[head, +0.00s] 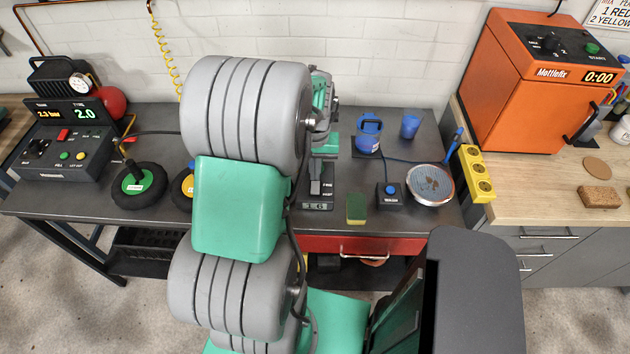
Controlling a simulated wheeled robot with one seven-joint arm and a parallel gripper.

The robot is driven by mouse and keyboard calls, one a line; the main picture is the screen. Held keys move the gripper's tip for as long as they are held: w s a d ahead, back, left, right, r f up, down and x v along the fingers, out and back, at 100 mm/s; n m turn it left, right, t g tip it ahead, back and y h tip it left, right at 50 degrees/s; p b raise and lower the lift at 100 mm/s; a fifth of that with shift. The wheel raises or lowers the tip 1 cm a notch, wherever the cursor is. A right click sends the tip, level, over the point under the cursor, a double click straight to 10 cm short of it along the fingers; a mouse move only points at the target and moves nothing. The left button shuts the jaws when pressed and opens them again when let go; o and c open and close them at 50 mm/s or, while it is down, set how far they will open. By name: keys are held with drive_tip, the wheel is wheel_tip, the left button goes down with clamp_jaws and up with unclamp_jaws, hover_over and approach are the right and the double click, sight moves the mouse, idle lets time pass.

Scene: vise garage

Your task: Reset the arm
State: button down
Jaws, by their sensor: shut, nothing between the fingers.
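My arm (238,210) rises through the middle of the head view, with big grey ribbed joints and green covers. It stands in front of the workbench and hides part of it.
An orange oven (525,100) stands on the right counter.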

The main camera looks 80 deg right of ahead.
drive_tip(key=shift+r, duration=0.55)
drive_tip(key=w+a+r+n+t+h, duration=0.1)
drive_tip(key=w+a+r+n, duration=0.5)
drive_tip(key=w, duration=0.5)
drive_tip(key=w+a+r+n, duration=0.1)
drive_tip(key=w+a+r, duration=0.3)
drive_tip(key=w+a, duration=0.55)
drive_tip(key=w+a+r+n+t, duration=0.1)
drive_tip(key=w+a+r+n, duration=0.2)
drive_tip(key=a, duration=0.9)
drive_tip(key=w+a+r+n+t+y, duration=0.1)
drive_tip(key=a+n, duration=0.4)
drive_tip(key=a, duration=0.8)
wheel_tip(320, 180, up, 2)
drive_tip(key=shift+w+a+r+t, duration=0.15)
drive_tip(key=shift+w+a+t, duration=0.1)
drive_tip(key=shift+w+t, duration=0.65)
